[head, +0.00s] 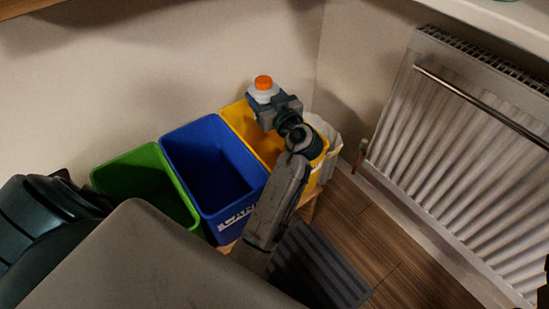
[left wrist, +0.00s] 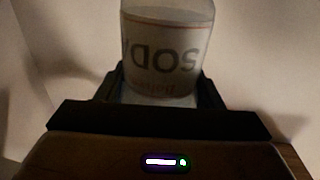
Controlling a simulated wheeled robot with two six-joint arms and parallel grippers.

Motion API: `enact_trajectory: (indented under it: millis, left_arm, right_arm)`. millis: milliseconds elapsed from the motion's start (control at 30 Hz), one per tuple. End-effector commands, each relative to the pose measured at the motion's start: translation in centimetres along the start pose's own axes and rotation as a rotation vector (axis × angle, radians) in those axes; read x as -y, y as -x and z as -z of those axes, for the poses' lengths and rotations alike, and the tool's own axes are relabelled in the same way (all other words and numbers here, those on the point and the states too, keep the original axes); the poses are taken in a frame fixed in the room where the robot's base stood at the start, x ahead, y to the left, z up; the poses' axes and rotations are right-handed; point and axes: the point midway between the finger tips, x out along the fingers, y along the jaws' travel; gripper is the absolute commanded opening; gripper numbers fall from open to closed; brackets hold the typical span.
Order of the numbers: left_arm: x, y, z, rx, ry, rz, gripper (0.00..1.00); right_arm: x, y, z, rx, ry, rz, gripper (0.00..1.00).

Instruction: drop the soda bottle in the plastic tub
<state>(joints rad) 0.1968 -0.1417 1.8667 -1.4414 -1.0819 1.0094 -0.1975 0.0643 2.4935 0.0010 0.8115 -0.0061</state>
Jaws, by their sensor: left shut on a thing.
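The soda bottle (head: 263,92) has a white body and an orange cap. In the left wrist view the bottle (left wrist: 165,50) shows a pale label with the upside-down word SODA. My left gripper (head: 277,106) is shut on the bottle and holds it above the back part of the yellow tub (head: 238,119). The yellow tub is open at the top, and my arm and gripper hide part of its opening. No writing shows on it, so I cannot read whether it is the plastic one. My right gripper is not in view.
A blue tub (head: 205,165) with partly hidden white lettering and a green tub (head: 146,183) stand left of the yellow one. A white bag-like thing (head: 327,145) is right of it. Walls close in behind.

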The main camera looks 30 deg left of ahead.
Motion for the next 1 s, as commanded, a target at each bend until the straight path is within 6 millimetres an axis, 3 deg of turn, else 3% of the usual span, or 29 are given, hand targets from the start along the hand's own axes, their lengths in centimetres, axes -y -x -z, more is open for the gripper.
enact_trajectory:
  millis: [200,533,567,700,1000]
  left_arm:
    - [0.0,0.0,-2.8,0.001,-0.001,-0.001,0.38]
    - [0.0,0.0,-3.2,0.000,0.000,-0.001,0.38]
    - [0.0,0.0,-3.2,0.000,0.000,-0.001,0.63]
    - [0.0,0.0,-3.2,0.000,0.000,-0.001,0.86]
    - [0.0,-0.1,-3.0,0.000,0.000,-0.002,0.86]
  right_arm:
    - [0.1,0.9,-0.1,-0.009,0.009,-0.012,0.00]
    - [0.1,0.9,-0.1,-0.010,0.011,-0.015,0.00]
    - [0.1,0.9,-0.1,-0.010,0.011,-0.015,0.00]
    - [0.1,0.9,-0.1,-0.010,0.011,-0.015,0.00]
    - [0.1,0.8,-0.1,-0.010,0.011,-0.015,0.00]
